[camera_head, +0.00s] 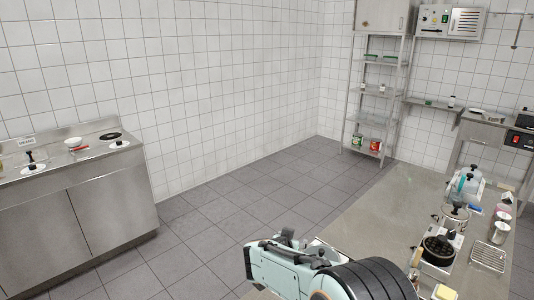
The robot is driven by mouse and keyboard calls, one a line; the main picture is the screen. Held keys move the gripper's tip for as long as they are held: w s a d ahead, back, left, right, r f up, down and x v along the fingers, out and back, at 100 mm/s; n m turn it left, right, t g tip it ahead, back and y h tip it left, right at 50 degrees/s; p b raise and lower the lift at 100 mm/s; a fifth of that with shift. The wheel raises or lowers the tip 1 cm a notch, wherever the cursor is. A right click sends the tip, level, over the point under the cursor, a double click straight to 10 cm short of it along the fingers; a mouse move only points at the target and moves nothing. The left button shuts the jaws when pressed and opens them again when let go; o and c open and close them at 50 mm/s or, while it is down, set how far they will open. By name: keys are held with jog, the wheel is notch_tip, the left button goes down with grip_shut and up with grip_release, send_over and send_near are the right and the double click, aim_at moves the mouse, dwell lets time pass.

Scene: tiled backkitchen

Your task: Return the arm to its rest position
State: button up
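My arm (290,271) shows at the bottom centre, pale turquoise with a black ribbed section. It is folded low at the left edge of the steel worktable (376,215). Dark parts at its upper side look like my gripper (292,246). Its fingertips cannot be made out clearly, so I cannot tell whether it is open or shut. I see no object held there.
A steel cabinet (80,215) stands left, a shelf rack (378,90) at the back. The tiled floor (262,195) between is clear.

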jog(key=s+d+r, duration=0.5)
jog(key=s+r, duration=0.1)
jog(key=r, duration=0.4)
jog(key=s+d+r+g+y, duration=0.1)
jog(key=s+d, duration=0.1)
jog(key=s, duration=0.8)
jog(key=s+a+f+n+g+y, duration=0.1)
jog(key=s+f+n+g, duration=0.1)
jog(key=s, duration=0.6)
jog(key=s+a+f+n+g+y, duration=0.1)
jog(key=s+f+g, duration=0.3)
jog(key=s, duration=0.4)
jog(key=s+a+f+n+g+y, duration=0.1)
jog(key=s+a+f+n+g, duration=0.1)
jog(key=s, duration=0.6)
jog(key=shift+s+a+f+n+g+y, duration=0.2)
jog(key=shift+a+f+n+g+y, duration=0.25)
jog(key=shift+f+g, duration=0.5)
jog(key=shift+d, duration=0.1)
